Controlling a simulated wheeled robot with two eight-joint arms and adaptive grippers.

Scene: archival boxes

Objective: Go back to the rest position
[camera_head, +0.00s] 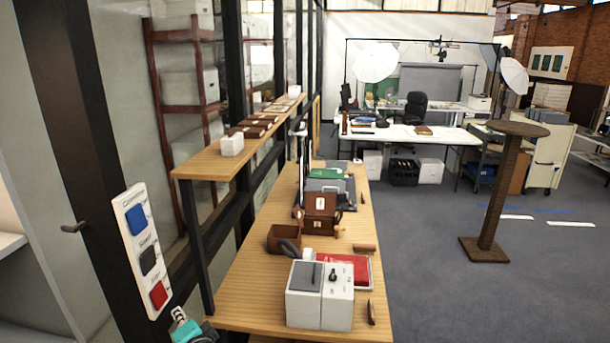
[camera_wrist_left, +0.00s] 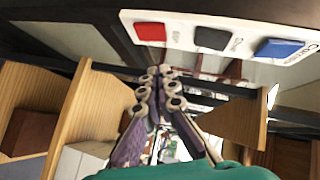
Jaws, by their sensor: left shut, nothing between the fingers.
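My left gripper (camera_head: 188,326) shows only in part at the bottom edge of the head view, just below the white button panel (camera_head: 148,250). In the left wrist view my left gripper (camera_wrist_left: 160,72) is shut, its fingers together and empty. The panel carries a blue button (camera_head: 137,220), a black button (camera_head: 147,260) and a red button (camera_head: 158,294). The same panel (camera_wrist_left: 180,31) spans the top of the left wrist view, apart from the fingers in the picture. My right gripper is in neither view.
A long wooden table (camera_head: 252,290) holds a white control box (camera_head: 320,307), a red book (camera_head: 349,267) and brown boxes (camera_head: 320,213). A wooden shelf (camera_head: 205,165) runs above its left side. A dark post (camera_head: 75,120) bears the panel. Open floor (camera_head: 440,260) lies right.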

